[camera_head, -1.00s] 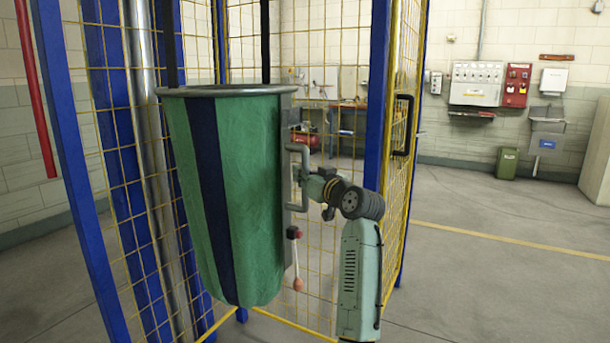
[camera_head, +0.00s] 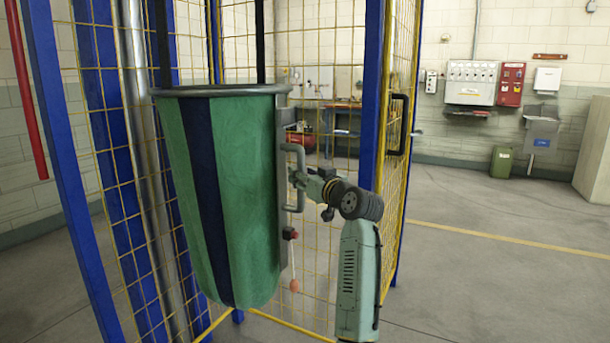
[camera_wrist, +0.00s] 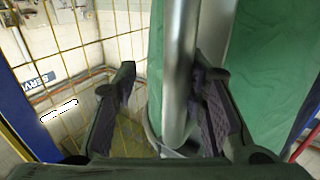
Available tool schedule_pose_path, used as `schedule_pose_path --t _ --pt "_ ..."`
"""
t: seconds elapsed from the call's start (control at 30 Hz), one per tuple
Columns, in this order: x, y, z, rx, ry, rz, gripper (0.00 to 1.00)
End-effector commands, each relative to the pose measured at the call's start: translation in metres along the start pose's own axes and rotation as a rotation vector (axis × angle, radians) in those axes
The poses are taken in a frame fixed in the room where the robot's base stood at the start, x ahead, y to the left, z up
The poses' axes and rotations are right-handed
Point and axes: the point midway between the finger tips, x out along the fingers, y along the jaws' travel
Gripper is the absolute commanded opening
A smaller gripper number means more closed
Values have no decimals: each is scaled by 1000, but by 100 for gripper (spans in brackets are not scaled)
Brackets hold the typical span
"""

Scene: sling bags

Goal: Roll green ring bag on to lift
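The green ring bag (camera_head: 247,190), with a dark blue stripe and a grey top ring (camera_head: 220,91), hangs upright from dark straps on the left in the head view. A grey handle (camera_head: 300,156) stands out on its right side. My gripper (camera_head: 299,180) is at this handle. In the wrist view, my gripper (camera_wrist: 168,100) is open, with the handle bar (camera_wrist: 182,60) between its fingers, close to the right finger and clear of the left one. The bag's green cloth (camera_wrist: 265,55) is behind the right finger. The lift cannot be told for certain; a blue-posted, yellow-mesh cage (camera_head: 372,85) surrounds the bag.
A cage side with a black pull handle (camera_head: 400,125) stands right of my arm. A small red-topped pendant (camera_head: 291,234) hangs under the bag's handle. A workbench (camera_head: 335,110) stands behind the mesh. Open floor (camera_head: 480,280) lies to the right.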

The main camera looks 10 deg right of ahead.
Motion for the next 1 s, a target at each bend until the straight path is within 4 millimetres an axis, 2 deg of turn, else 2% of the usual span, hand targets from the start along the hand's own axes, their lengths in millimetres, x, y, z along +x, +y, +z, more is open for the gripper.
schedule_pose_path --t 0.27,0.37,0.7,0.83,1.0 --pt "-6 -1 0 0 0 -1 38" --pt "-19 -1 0 0 1 -1 38" --pt "-90 0 0 -1 1 1 38" --pt "-109 1 0 1 0 2 38" --pt "-120 0 0 0 0 0 38"
